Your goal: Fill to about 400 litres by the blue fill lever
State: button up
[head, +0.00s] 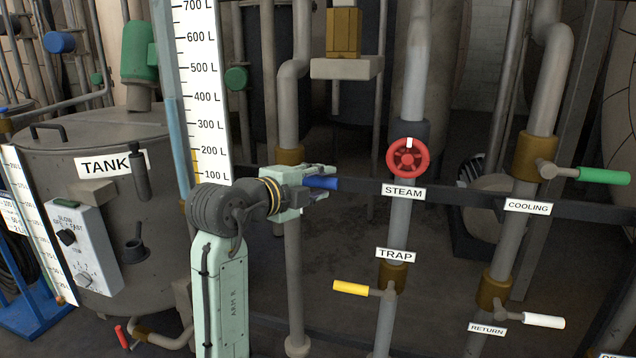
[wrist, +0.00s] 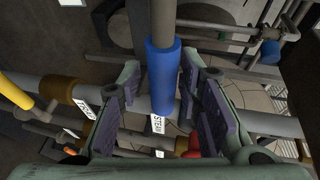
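The blue fill lever (head: 321,183) lies about level in the head view, its tip pointing right. My gripper (head: 326,182) is at the lever, its fingers spread above and below the handle. In the wrist view the blue lever (wrist: 162,75) runs between the two finger pads of my gripper (wrist: 165,105); the pads look apart, with a gap on the left. Contact on the right cannot be told. The white litre scale (head: 207,110) reads 100 L to 700 L. The sight tube (head: 175,140) beside it looks blue up to about the 400 L label; the exact level is hard to read.
The red STEAM wheel (head: 408,157) stands close right of my gripper. The tank (head: 100,130) and a control box (head: 83,248) are left.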

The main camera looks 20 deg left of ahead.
jog(key=shift+o, duration=0.4)
jog(key=v, duration=1.2)
jog(key=shift+a+r, duration=0.1)
